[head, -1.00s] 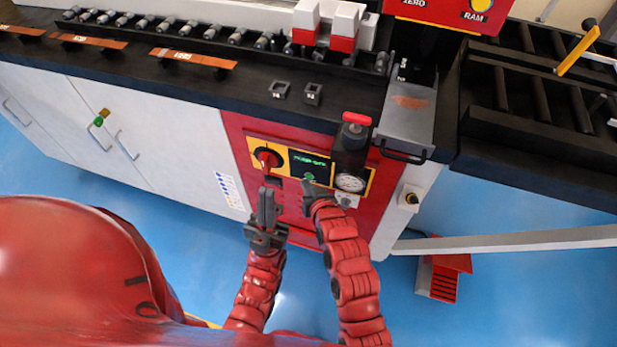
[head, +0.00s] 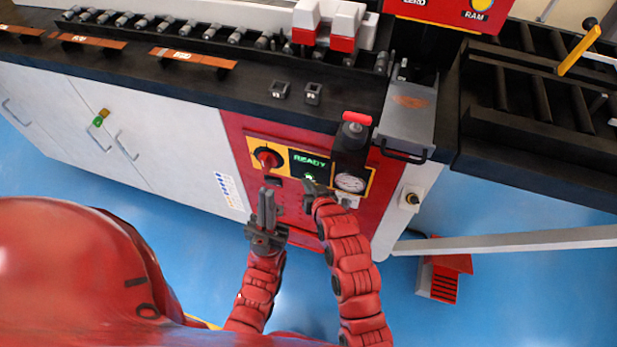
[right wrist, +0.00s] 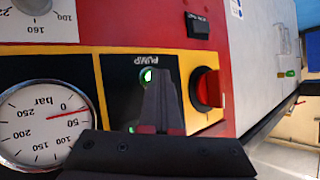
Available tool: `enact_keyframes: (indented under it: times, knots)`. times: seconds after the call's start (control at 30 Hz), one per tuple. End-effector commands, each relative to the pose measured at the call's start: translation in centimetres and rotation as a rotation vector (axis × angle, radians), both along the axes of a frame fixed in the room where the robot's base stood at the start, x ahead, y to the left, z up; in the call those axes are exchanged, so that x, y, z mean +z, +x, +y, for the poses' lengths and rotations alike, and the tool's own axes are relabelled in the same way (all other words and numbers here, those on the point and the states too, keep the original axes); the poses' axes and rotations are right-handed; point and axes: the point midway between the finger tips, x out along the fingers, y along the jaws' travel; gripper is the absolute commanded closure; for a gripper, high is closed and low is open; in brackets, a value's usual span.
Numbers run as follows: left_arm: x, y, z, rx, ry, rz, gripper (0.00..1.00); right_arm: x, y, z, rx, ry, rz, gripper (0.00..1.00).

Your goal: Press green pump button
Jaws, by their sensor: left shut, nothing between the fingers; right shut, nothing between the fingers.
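The green pump button (head: 309,178) is lit on the black panel face under a display (head: 310,162) that reads READY. In the right wrist view the lit button (right wrist: 148,75) shows at the tip of my right gripper (right wrist: 161,72), under the word PUMP. My right gripper (head: 309,187) is shut and empty, with its tip at or very close to the button; I cannot tell if it touches. My left gripper (head: 267,194) is shut and empty, upright in front of the red panel, left of the right gripper.
A red rotary knob (head: 268,158) sits left of the display. A pressure gauge (head: 350,182) and a black block with a red top (head: 352,140) are to the right. The dark worktop (head: 200,88) overhangs above. Blue floor is open below.

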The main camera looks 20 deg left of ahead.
Motion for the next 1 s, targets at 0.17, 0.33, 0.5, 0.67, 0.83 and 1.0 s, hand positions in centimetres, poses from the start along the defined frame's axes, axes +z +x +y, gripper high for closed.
enact_keyframes:
  times: [0.17,0.33,0.5,0.67,0.83,1.0]
  knots:
    - [0.5,0.0,0.0,0.0,0.0,0.0,1.0,0.1,-0.7,0.0,0.001,-0.001,0.0,1.0]
    - [0.9,0.0,0.0,0.0,0.0,0.0,1.0,0.1,-1.6,0.1,0.001,0.001,0.0,1.0]
    - [0.8,0.0,0.0,0.0,0.0,0.0,1.0,0.0,-1.6,0.1,0.0,0.0,-0.001,1.0]
    - [0.9,0.0,0.0,0.0,0.0,0.0,1.0,0.0,-1.7,0.1,0.0,0.0,0.0,1.0]
    - [1.4,0.0,0.0,0.0,0.0,0.0,1.0,0.2,-2.4,0.1,0.001,0.001,0.0,1.0]
    - [2.4,0.0,0.0,0.0,0.0,0.0,1.0,0.2,-4.2,0.1,0.001,-0.002,0.002,1.0]
